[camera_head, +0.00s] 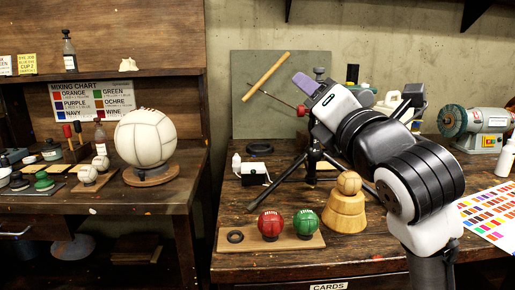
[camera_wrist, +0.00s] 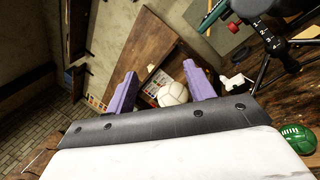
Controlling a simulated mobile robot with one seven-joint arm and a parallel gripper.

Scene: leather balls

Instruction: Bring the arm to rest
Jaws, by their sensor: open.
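My arm (camera_head: 375,135) reaches up and to the left over the right-hand workbench in the head view. My gripper (camera_head: 305,84) is raised in the air in front of the grey wall board, with a purple finger showing. In the wrist view my gripper (camera_wrist: 161,88) has its two purple fingers spread wide, with nothing held between them. The large white ball (camera_wrist: 172,95) shows between the fingers but lies well beyond them.
A red ball (camera_head: 270,224) and a green ball (camera_head: 306,221) sit on a wooden board near the bench front. A tan ball (camera_head: 348,183) tops a wooden stand. A tripod (camera_head: 313,150) stands behind. The large white ball (camera_head: 145,138) rests on the left bench. A grinder (camera_head: 478,122) stands at right.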

